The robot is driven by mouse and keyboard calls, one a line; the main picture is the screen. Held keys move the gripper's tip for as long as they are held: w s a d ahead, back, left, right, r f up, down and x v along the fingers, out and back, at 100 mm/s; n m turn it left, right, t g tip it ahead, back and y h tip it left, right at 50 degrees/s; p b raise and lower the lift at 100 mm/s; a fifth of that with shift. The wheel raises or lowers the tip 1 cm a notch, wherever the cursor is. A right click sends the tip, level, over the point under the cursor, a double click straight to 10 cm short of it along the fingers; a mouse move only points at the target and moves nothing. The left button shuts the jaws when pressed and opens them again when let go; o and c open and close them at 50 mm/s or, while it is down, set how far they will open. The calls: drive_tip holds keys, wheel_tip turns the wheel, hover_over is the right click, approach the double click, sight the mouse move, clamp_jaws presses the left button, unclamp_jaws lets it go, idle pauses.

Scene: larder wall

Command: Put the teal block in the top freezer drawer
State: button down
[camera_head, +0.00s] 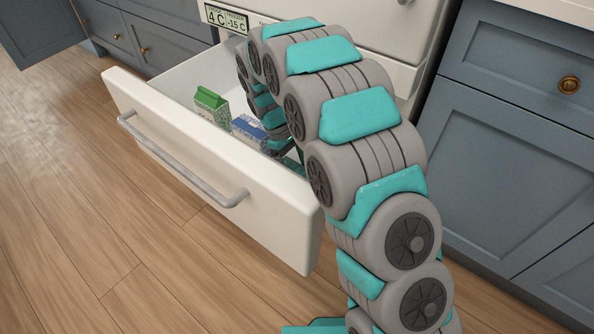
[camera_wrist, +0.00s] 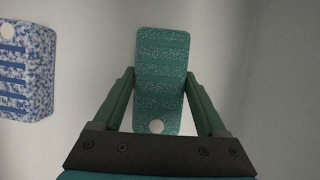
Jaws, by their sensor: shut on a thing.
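The teal block (camera_wrist: 161,75) is a speckled, ribbed block with a white dot near its lower end in the wrist view. My gripper (camera_wrist: 160,90) is shut on it, with one green finger along each side. In the head view my arm reaches down into the open white freezer drawer (camera_head: 215,170), and my gripper is mostly hidden behind my arm. The drawer's pale floor and wall show around the block in the wrist view. I cannot tell whether the block touches the drawer floor.
A green carton (camera_head: 211,106) and a blue speckled block (camera_head: 249,131) are in the drawer, left of my gripper. The blue block also shows in the wrist view (camera_wrist: 27,70). A long metal handle (camera_head: 180,165) runs along the drawer front. Blue-grey cabinets (camera_head: 515,150) stand at the right.

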drive_tip(key=shift+f, duration=0.15)
unclamp_jaws()
drive_tip(key=v, duration=1.2)
drive_tip(key=shift+r, duration=0.2)
